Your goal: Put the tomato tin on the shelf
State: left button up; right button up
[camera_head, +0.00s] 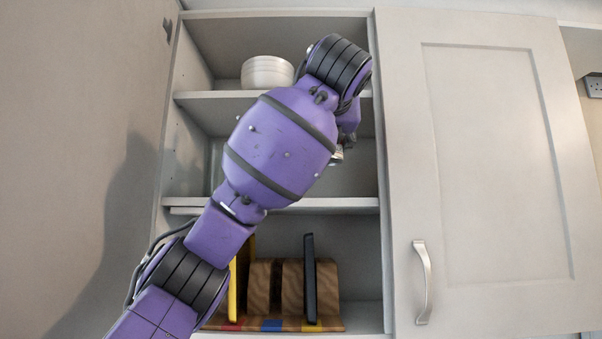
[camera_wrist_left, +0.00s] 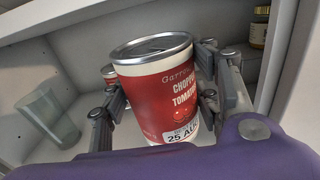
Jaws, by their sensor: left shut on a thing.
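The tomato tin (camera_wrist_left: 165,100) is red and white with a silver lid and the words "Chopped Tomatoes". In the left wrist view it stands between the fingers of my left gripper (camera_wrist_left: 160,88), which is shut on its sides. The tin looks nearly upright, tilted a little in the picture. In the head view my left arm reaches up in front of the open cabinet and hides the tin and most of the gripper. The middle shelf (camera_head: 330,203) is partly covered by my arm. I cannot tell whether the tin touches a shelf. My right gripper is not in view.
In the wrist view, a clear glass (camera_wrist_left: 48,115) stands left, another tin (camera_wrist_left: 108,72) behind, and a jar (camera_wrist_left: 258,32) upper right. White bowls (camera_head: 266,72) sit on the upper shelf. A wooden rack (camera_head: 262,285) stands below. The cabinet door (camera_head: 490,160) is at right.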

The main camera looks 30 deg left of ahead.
pick_arm(q)
jog(key=w+a, duration=0.2)
jog(key=a, duration=0.5)
jog(key=f, duration=0.6)
jog(key=shift+w+d, duration=0.1)
jog(key=shift+d, duration=0.2)
jog(key=shift+w+a+f, duration=0.1)
jog(key=shift+a+f, duration=0.25)
jog(key=shift+f, duration=0.05)
jog(key=shift+d+f, duration=0.1)
jog(key=shift+d, duration=0.05)
jog(key=o, duration=1.7)
jog(key=shift+f, duration=0.1)
jog(key=shift+o, duration=0.2)
